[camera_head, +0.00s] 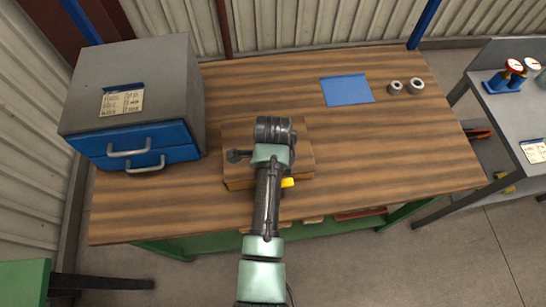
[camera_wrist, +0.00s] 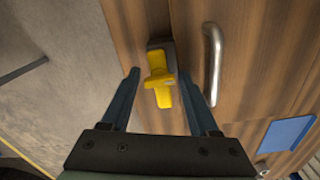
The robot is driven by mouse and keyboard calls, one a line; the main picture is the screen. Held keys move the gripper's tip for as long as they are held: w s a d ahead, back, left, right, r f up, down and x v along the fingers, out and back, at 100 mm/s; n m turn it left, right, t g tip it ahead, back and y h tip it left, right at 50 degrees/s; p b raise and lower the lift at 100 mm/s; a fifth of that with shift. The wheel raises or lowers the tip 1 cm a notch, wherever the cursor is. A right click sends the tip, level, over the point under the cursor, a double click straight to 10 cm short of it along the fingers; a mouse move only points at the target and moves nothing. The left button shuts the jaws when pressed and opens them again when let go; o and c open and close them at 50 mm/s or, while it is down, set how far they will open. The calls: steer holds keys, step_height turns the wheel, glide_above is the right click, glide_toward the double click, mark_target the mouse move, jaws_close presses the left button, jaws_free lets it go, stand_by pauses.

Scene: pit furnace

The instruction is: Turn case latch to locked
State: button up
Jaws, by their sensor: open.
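A wooden case (camera_head: 237,173) sits near the front edge of the workbench, partly hidden under my arm. Its yellow latch (camera_head: 287,183) shows just right of my arm, on the case's front side. In the wrist view the yellow latch (camera_wrist: 159,82) has a dark grey base and stands on the wood. My gripper (camera_wrist: 156,73) is open, with one finger on each side of the latch. A gap shows on both sides, and I cannot tell whether either finger touches it. The gripper's fingers are hidden in the head view.
A curved metal handle (camera_wrist: 212,65) is close to the right finger. On the wooden bench (camera_head: 420,150) are a grey cabinet with blue drawers (camera_head: 140,145), a blue sheet (camera_head: 346,90) and two metal rings (camera_head: 416,86). The bench's right side is mostly clear.

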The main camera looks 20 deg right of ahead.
jaws_close()
stand_by(0.3)
steer(key=shift+r, duration=0.1)
steer(key=n+p, duration=0.2)
steer(key=n, duration=0.1)
steer(key=shift+r, duration=0.1)
steer(key=n+p, duration=0.2)
steer(key=n, duration=0.3)
steer(key=shift+w+n, duration=0.15)
steer(key=shift+n, duration=0.15)
steer(key=n+p, duration=0.1)
steer(key=n, duration=0.3)
steer(key=shift+w+a+n+p, duration=0.1)
steer(key=shift+n+p, duration=0.45)
steer(key=shift+n, duration=2.15)
